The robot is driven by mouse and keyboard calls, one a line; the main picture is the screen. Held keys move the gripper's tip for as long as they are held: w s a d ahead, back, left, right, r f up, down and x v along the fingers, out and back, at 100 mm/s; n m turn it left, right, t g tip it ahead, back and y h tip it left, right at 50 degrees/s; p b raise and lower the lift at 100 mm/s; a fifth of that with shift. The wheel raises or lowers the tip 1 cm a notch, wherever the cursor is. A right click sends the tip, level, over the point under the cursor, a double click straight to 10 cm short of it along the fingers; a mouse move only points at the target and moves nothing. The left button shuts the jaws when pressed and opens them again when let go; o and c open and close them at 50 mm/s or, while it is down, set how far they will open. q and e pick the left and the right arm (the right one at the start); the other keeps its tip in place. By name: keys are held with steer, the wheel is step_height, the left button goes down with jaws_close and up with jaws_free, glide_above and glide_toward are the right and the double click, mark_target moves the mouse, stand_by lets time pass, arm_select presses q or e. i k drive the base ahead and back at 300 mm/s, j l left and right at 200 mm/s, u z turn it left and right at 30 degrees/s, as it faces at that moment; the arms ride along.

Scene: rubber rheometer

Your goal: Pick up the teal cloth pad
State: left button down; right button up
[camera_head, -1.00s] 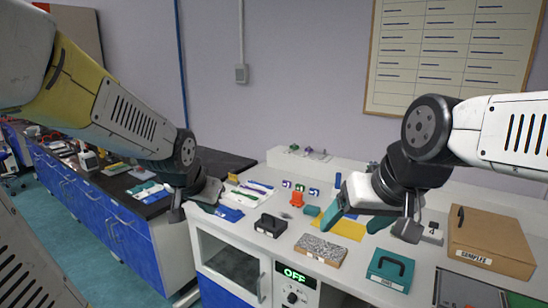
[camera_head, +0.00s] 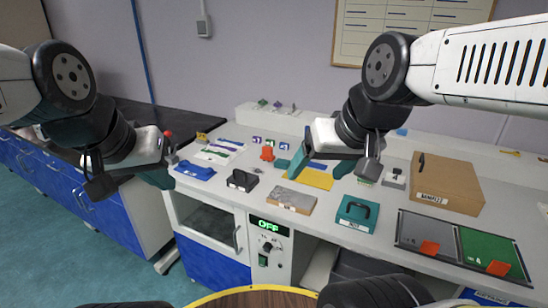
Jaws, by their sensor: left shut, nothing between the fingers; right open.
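The picture does not show how high the fingers are over the bench. My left gripper (camera_head: 165,178) is shut and empty, off the left end of the white bench.
A teal block with a dark handle (camera_head: 357,214), a speckled grey block (camera_head: 291,200), a black block (camera_head: 243,180) and a yellow sheet (camera_head: 314,179) lie on the bench. A cardboard box (camera_head: 446,186) and a tray with dark and green halves (camera_head: 462,243) stand at right. A round wooden top (camera_head: 250,299) is in front.

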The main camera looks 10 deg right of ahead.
mark_target(283, 163)
steer(key=i+j+z, duration=0.2)
steer(key=z, duration=0.25)
steer(key=i+j+z, duration=0.1)
steer(key=j+z, duration=0.4)
steer(key=i+j+z, duration=0.1)
steer(key=j, duration=0.55)
steer(key=i+j, duration=0.15)
steer(key=j, duration=0.45)
steer(key=i+j+z, duration=0.15)
steer(key=j, duration=0.5)
